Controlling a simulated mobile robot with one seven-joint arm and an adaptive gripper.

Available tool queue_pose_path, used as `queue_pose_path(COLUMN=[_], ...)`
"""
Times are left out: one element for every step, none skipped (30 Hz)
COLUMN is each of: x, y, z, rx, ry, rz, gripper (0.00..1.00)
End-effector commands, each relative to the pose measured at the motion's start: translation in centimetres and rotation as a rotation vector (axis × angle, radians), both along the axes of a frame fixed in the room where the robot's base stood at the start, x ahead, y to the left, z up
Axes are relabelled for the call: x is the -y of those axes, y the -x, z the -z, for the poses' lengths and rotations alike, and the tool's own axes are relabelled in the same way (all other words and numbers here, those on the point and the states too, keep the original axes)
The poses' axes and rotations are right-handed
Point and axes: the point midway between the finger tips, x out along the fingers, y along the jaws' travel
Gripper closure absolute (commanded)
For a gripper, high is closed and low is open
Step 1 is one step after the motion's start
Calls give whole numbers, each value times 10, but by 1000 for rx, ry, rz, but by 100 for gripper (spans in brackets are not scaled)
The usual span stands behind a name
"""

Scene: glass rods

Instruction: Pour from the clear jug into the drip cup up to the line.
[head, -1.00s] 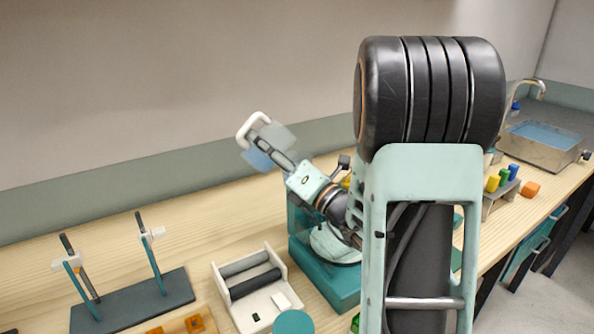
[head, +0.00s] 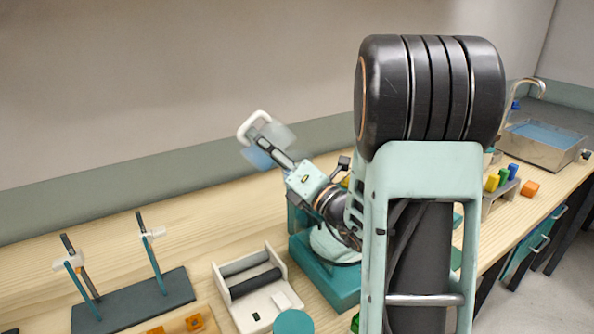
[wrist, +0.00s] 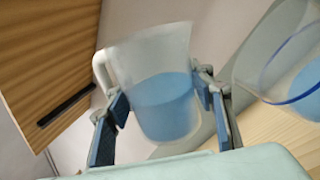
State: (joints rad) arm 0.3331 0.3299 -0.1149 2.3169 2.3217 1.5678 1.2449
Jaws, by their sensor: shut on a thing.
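The clear jug (wrist: 163,98) fills the middle of the wrist view, with a white handle on its left and blue liquid in its lower part. My gripper (wrist: 160,92) is shut on it, one finger on each side. In the head view the jug (head: 284,134) is held up above the bench and looks tilted. A clear vessel (wrist: 284,62) with a blue line around it, probably the drip cup, is partly in the wrist view at right. It is apart from the jug and shows blue inside. I cannot make it out in the head view.
A dark stand (head: 135,303) with upright rods is at front left, beside a white roller device (head: 257,284). A teal-based machine (head: 330,285) stands under my arm. Coloured blocks (head: 503,177) and a sink (head: 545,140) are at right. The back left bench is clear.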

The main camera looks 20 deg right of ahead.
Motion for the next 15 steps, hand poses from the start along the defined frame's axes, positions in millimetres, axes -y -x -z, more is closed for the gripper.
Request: queue_pose_path(x=[0,0,0,0,0,0,0,0,0,0,0,0,0,0,0], y=[0,0,0,0,0,0,0,0,0,0,0,0,0,0,0], z=[-1,-1,-1,-1,-1,-1,-1,-1,-1,-1,-1,-1,-2,-3,-4], rx=[2,2,2,2,2,2,2,2,2,2,2,2,0,-1,-2], ry=[0,0,0,0,0,0,0,0,0,0,-1,-3,-7,-13,-23], rz=[0,0,0,0,0,0,0,0,0,0,-1,0,0,0,0], gripper=[81,81,81,81,81,81,81,81,81,81,81,81,81,81,81])
